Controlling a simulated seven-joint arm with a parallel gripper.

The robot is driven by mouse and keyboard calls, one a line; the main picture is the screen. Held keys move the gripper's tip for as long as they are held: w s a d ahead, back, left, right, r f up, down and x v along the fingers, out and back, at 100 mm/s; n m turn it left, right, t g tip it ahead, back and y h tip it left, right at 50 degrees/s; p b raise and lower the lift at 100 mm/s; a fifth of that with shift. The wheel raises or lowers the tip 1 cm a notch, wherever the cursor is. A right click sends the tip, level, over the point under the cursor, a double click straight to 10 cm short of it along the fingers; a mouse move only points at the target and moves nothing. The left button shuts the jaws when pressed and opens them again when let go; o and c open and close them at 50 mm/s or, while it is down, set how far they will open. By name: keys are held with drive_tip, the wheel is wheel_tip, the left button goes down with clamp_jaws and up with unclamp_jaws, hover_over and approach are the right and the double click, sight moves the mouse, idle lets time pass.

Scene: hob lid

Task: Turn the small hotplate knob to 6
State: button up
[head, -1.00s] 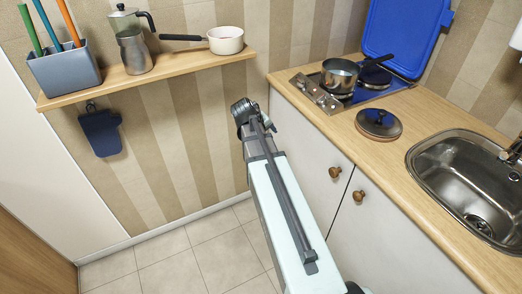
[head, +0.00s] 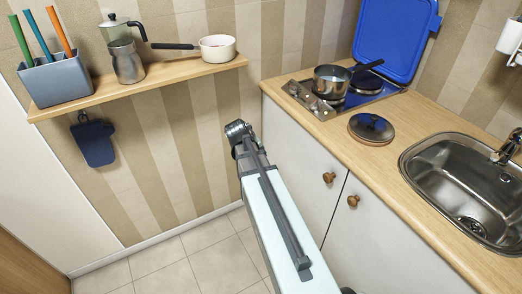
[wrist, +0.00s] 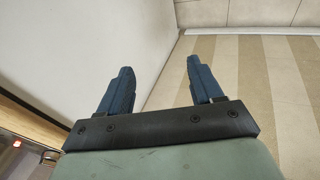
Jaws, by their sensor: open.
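The hob (head: 378,91) is set into the counter at the back right in the head view, with its knobs (head: 311,100) along its left edge. The knobs are small there, and their settings cannot be read. A steel pot (head: 330,83) with a dark handle stands on the hob. The blue hob lid (head: 394,38) stands raised against the wall behind. In the wrist view my gripper (wrist: 157,80) is open, with two blue fingers apart and nothing between them.
A pot lid (head: 371,128) lies on the wooden counter (head: 345,145) in front of the hob. A sink (head: 470,185) is at the right. A shelf (head: 150,85) at the left holds a moka pot, a white pan and a holder. Cabinet doors (head: 310,180) stand beside my arm.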

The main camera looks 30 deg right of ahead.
drive_tip(key=d+r+m, duration=0.1)
drive_tip(key=d+r, duration=0.3)
drive_tip(key=d, duration=0.1)
drive_tip(key=m+h, duration=0.2)
approach(313, 103)
drive_tip(key=w+r, duration=0.5)
drive_tip(key=s+d+f+n, duration=0.1)
drive_tip(key=f, duration=0.3)
drive_tip(key=s+d+f+n+g, duration=0.1)
drive_tip(key=d+f, duration=0.1)
drive_tip(key=f, duration=0.2)
drive_tip(key=s+d+f+n+g+y, duration=0.1)
drive_tip(key=d+f, duration=0.1)
drive_tip(key=f, duration=0.2)
drive_tip(key=shift+s+d+f, duration=0.1)
drive_tip(key=shift+d+f, duration=0.05)
drive_tip(key=shift+f, duration=0.15)
drive_tip(key=c, duration=1.1)
drive_tip(key=shift+o, duration=0.2)
